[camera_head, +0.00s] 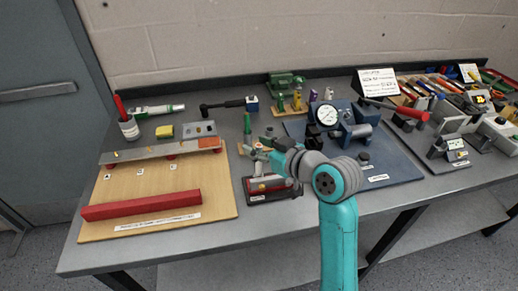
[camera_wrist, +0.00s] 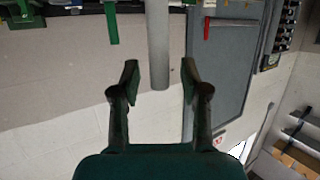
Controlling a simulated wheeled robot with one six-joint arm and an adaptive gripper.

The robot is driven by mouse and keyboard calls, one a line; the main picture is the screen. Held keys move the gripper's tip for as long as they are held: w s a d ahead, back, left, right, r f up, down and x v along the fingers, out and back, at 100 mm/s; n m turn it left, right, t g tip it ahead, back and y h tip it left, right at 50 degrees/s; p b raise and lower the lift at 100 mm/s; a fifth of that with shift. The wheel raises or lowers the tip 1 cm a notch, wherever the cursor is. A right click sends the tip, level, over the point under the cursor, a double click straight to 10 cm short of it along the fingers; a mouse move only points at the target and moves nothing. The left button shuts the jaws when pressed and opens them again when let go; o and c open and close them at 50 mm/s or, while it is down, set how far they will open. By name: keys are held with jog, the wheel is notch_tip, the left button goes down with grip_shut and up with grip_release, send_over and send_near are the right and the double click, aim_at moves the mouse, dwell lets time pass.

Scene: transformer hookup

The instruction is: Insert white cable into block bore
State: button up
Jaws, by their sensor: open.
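In the wrist view, my gripper (camera_wrist: 160,82) has its two fingers spread apart. A pale grey-white round rod (camera_wrist: 158,45), which may be the white cable, runs down from the top edge and ends between the fingers, with a gap on each side. In the head view, my gripper (camera_head: 257,151) is over the middle of the bench, pointing left, just above a black-based unit (camera_head: 272,196) with red and yellow parts. I cannot pick out the white cable there. No bore can be made out; my arm hides part of the area.
A wooden board (camera_head: 200,181) with a red bar (camera_head: 140,205) lies left. A blue plate (camera_head: 398,164) with a dial gauge (camera_head: 327,114) and blocks lies right. A green upright piece (camera_head: 247,123) stands close behind my gripper. The grey bench (camera_head: 88,259) is clear at its front left edge.

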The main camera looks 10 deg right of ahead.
jog(key=shift+r, duration=1.95)
jog(key=shift+s, duration=0.1)
jog(key=v, duration=1.2)
